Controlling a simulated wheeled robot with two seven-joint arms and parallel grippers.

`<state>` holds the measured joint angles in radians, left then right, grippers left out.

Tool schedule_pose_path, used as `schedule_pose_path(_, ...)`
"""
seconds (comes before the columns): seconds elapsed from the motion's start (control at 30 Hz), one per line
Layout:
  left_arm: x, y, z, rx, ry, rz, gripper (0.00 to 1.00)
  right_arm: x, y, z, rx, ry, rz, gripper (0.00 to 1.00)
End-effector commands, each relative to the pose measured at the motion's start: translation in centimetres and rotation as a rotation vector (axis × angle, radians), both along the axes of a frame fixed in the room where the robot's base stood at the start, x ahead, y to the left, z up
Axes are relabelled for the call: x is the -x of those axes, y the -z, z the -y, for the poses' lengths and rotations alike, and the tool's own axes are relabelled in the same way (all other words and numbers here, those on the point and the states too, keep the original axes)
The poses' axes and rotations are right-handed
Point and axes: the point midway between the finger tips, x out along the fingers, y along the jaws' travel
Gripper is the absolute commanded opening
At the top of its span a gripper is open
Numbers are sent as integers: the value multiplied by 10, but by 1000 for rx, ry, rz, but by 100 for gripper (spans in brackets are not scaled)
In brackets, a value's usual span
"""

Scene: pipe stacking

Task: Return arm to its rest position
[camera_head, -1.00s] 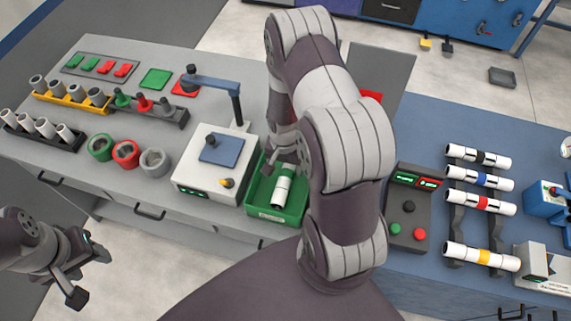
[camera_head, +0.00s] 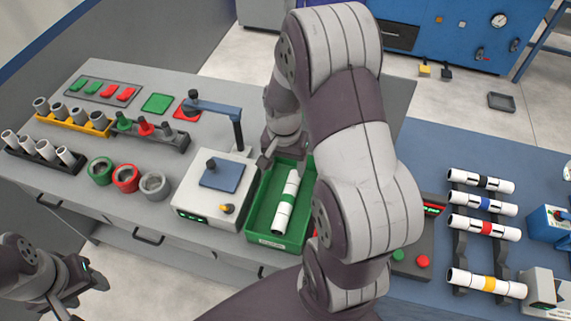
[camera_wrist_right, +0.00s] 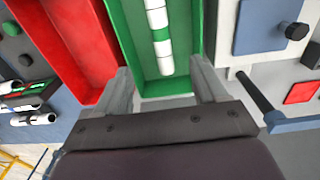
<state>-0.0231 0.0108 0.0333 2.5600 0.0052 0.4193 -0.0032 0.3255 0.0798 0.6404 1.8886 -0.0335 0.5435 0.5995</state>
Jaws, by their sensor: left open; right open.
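My right arm reaches in over the middle of the head view, and its gripper (camera_head: 268,150) is just beyond the far end of the green bin (camera_head: 262,205). A white pipe with a green band (camera_head: 287,202) lies in that bin. In the right wrist view my right gripper (camera_wrist_right: 165,92) is open and empty, above the edge of the green bin (camera_wrist_right: 185,35), with the pipe (camera_wrist_right: 160,38) beyond its fingers. My left gripper (camera_head: 85,287) is open and empty at the lower left, apart from the bench.
A grey-white machine with a blue pad (camera_head: 222,177) stands left of the bin. A red bin (camera_wrist_right: 70,50) lies beside the green one. A rack of banded pipes (camera_head: 480,228) stands on the blue table. Pipe holders (camera_head: 72,122) and rings (camera_head: 126,178) fill the left bench.

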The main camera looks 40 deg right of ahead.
Motion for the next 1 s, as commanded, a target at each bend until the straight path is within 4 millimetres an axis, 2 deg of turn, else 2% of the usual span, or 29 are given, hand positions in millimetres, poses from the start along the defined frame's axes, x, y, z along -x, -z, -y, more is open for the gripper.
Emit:
schedule_pose_path(0.37, 0, 0, 0, 0, 0, 0, 53, 0, 0, 0, 0, 0, 0, 71)
schedule_pose_path(0.47, 0, 0, 0, 0, 0, 0, 53, 0, 1, 0, -1, -72, 3, 71)
schedule_pose_path(0.5, 0, 0, 0, 0, 0, 0, 53, 10, 3, -4, -9, -151, -8, 71)
schedule_pose_path(0.57, 0, 0, 0, 0, 0, 0, 53, 23, -7, -16, -13, -313, -3, 71)
schedule_pose_path(0.73, 0, 0, 0, 0, 0, 0, 53, 51, -43, -72, 9, -754, 59, 71)
schedule_pose_path(0.8, 0, 0, 0, 0, 0, 0, 53, 59, -53, -90, 18, -849, 84, 71)
schedule_pose_path(0.87, 0, 0, 0, 0, 0, 0, 53, 59, -61, -101, 27, -894, 109, 71)
schedule_pose_path(1.0, 0, 0, 0, 0, 0, 0, 53, 56, -63, -109, 30, -924, 121, 71)
